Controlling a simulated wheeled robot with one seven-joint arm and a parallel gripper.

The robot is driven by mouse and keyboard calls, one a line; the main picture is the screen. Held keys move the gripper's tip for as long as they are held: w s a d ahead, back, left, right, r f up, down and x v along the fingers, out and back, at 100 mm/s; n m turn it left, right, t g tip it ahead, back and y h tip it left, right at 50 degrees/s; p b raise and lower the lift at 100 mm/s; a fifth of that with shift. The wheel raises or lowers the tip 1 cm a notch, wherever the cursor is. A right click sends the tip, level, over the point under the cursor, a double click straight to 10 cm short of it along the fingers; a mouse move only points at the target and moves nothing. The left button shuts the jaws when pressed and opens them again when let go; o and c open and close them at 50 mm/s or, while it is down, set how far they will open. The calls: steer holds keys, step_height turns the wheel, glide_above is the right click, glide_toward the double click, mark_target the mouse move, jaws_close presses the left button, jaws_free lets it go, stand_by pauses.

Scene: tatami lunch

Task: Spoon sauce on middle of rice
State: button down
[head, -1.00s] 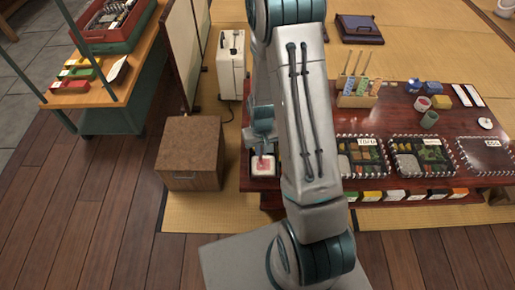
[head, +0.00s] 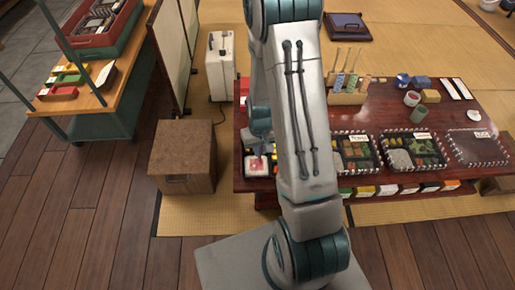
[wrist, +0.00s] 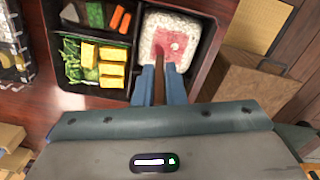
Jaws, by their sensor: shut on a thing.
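My gripper (wrist: 159,78) is shut on the brown handle of a spoon (wrist: 158,92). The spoon's bowl is hard to make out against the red sauce. White rice (wrist: 190,28) fills the right compartment of a dark bento box (wrist: 140,45). Red sauce (wrist: 172,42) lies over the middle of the rice, pinkish with a paler patch. The spoon points to the near, left part of the sauce; I cannot tell if it touches. In the head view my gripper (head: 261,140) hangs over the rice (head: 256,165) at the table's left end.
Other bento compartments hold greens, yellow blocks (wrist: 112,70) and carrot sticks. The dark red table (head: 385,120) carries more bento boxes, a wooden holder (head: 347,97) and cups (head: 412,98). A brown cabinet (head: 181,155) stands just left of the table, with a narrow gap between.

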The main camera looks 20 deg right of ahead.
steer(key=shift+s+d+f, duration=0.1)
steer(key=shift+s+d, duration=0.1)
steer(key=shift+d, duration=0.35)
steer(key=shift+s+d, duration=0.15)
steer(key=shift+d, duration=0.35)
step_height(320, 180, up, 7)
steer(key=p, duration=0.5)
steer(key=shift+a, duration=0.1)
